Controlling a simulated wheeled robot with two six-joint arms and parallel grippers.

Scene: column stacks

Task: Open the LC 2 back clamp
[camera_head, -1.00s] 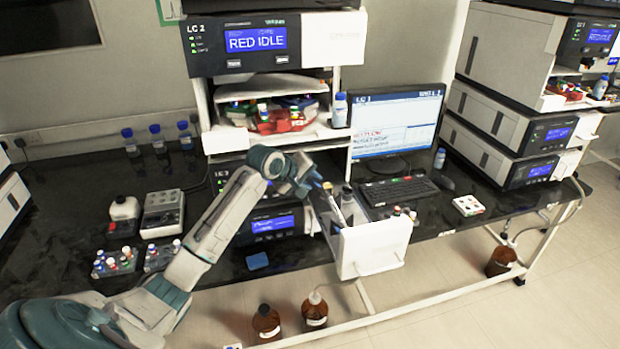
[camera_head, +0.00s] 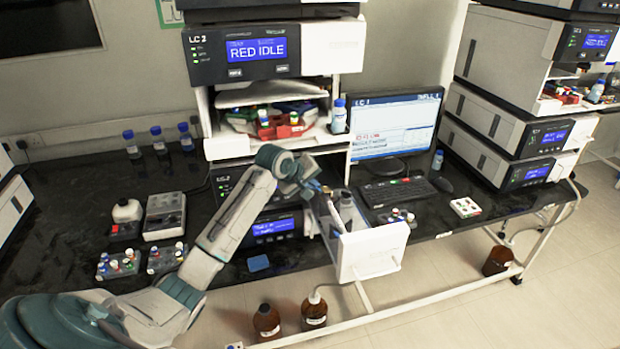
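The LC 2 stack (camera_head: 335,45) stands in the middle of the bench, its top display reading "RED IDLE". A white drawer (camera_head: 372,252) is pulled out at the lower right of this stack, with column-like cylinders (camera_head: 346,212) inside it. The back clamp cannot be made out at this size. My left gripper (camera_head: 322,190) is at the drawer's inner left end, close to the stack. Its fingers are small and partly lost against the drawer, so their opening cannot be told. My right gripper is not in view.
A monitor (camera_head: 395,125) and keyboard (camera_head: 398,191) stand right of the stack. An open shelf with a red tray (camera_head: 280,128) is above the arm. Vial racks (camera_head: 118,263) are at left. Brown bottles (camera_head: 266,322) stand below the bench. The dark bench at left has free room.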

